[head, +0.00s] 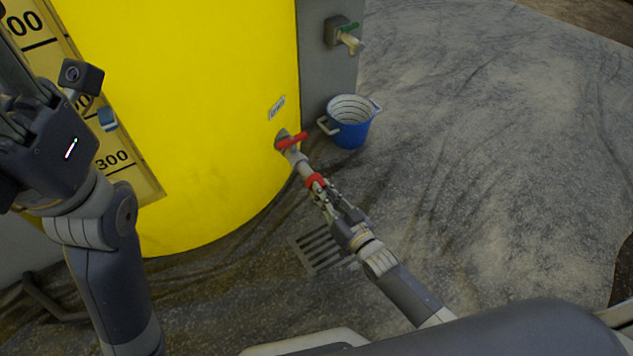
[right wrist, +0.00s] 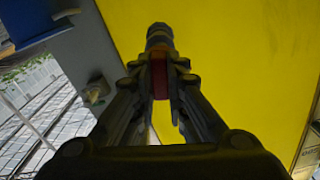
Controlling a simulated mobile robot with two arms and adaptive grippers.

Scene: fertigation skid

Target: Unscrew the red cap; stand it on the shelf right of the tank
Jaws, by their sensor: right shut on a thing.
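The red cap (head: 316,181) sits at the outer end of the grey outlet pipe (head: 299,162) low on the yellow tank (head: 210,120). My right gripper (head: 322,190) is shut on the red cap. In the right wrist view the cap (right wrist: 159,78) is between the two fingers, in line with the dark pipe (right wrist: 159,38) behind it. I cannot tell whether its thread is still engaged. A red valve handle (head: 292,141) is on the pipe nearer the tank. My left gripper (head: 15,150) is at the left edge, partly cut off, so its fingers cannot be judged.
A floor grate (head: 318,250) lies below my right gripper. Floor at right is clear.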

